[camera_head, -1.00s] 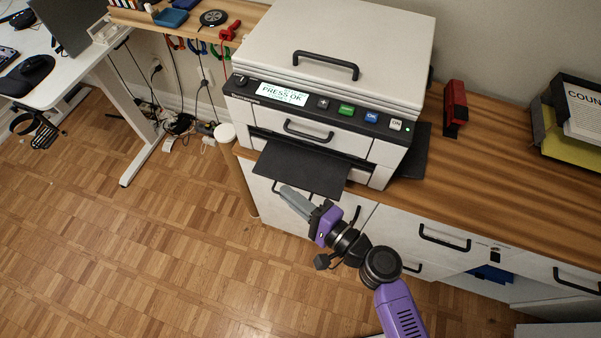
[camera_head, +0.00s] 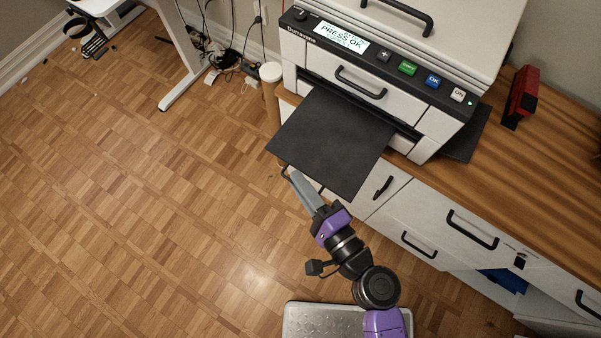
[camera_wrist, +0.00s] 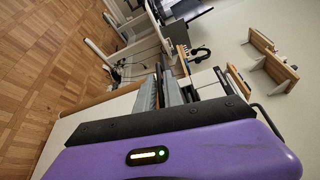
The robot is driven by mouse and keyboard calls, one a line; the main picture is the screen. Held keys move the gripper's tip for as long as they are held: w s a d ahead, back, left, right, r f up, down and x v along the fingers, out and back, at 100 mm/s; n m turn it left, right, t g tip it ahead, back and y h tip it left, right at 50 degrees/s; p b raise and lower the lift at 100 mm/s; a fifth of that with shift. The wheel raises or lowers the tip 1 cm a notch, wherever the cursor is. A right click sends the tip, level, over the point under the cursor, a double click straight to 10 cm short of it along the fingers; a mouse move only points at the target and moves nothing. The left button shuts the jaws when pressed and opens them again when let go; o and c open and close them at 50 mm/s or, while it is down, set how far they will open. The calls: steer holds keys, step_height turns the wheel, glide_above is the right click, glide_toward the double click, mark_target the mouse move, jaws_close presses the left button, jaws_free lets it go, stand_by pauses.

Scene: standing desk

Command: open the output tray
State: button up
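The output tray (camera_head: 333,141) is a flat black panel sticking out from the lower front of the white printer (camera_head: 455,52). Its front edge overhangs the cabinet drawers. My gripper (camera_head: 297,181) is below and in front of the tray, with its grey fingertips close to the front edge near the left corner. I cannot tell if they touch. The fingers look closed together with nothing between them. They also show in the wrist view (camera_wrist: 168,88), pointing away. The tray cannot be made out clearly in the wrist view.
A white drawer front with a black handle (camera_head: 360,84) sits above the tray. The lit display (camera_head: 341,38) reads PRESS OK. A red item (camera_head: 521,96) stands on the wooden counter (camera_head: 545,165). Cabinet drawers with black handles lie below.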

steer(key=shift+s, duration=0.1)
steer(key=b+v, duration=0.2)
steer(key=v, duration=0.5)
steer(key=shift+s+d, duration=0.25)
stand_by(0.5)
